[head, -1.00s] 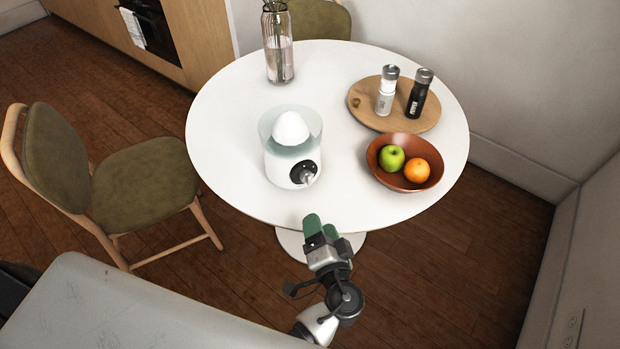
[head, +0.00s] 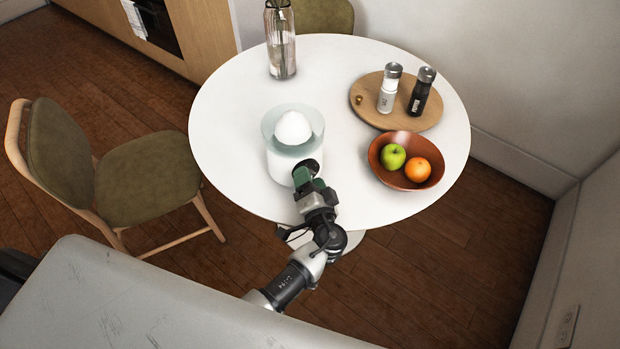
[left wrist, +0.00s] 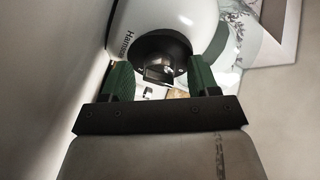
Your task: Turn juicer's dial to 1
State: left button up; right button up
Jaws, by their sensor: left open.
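The white juicer (head: 282,165) with its clear bowl and white cone stands upright near the front edge of the round table. In the left wrist view its white body (left wrist: 190,22) fills the top, with the dark dial (left wrist: 160,62) on it. My left gripper (head: 307,177) is open at the juicer's front and hides most of the dial in the head view. In the left wrist view its green fingers (left wrist: 160,78) are on either side of the dial's knob. I cannot tell whether they touch it. The dial's setting is not readable. My right gripper is not in view.
The white table (head: 230,110) also holds a brown bowl (head: 408,180) with an apple and an orange, a wooden board (head: 430,115) with two shakers, and a glass vase (head: 281,45). A green chair (head: 145,175) stands at the left. The table left of the juicer is clear.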

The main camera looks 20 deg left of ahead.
pick_arm(q)
jog(key=shift+c, duration=0.2)
jog(key=c, duration=0.9)
jog(key=shift+o, duration=0.2)
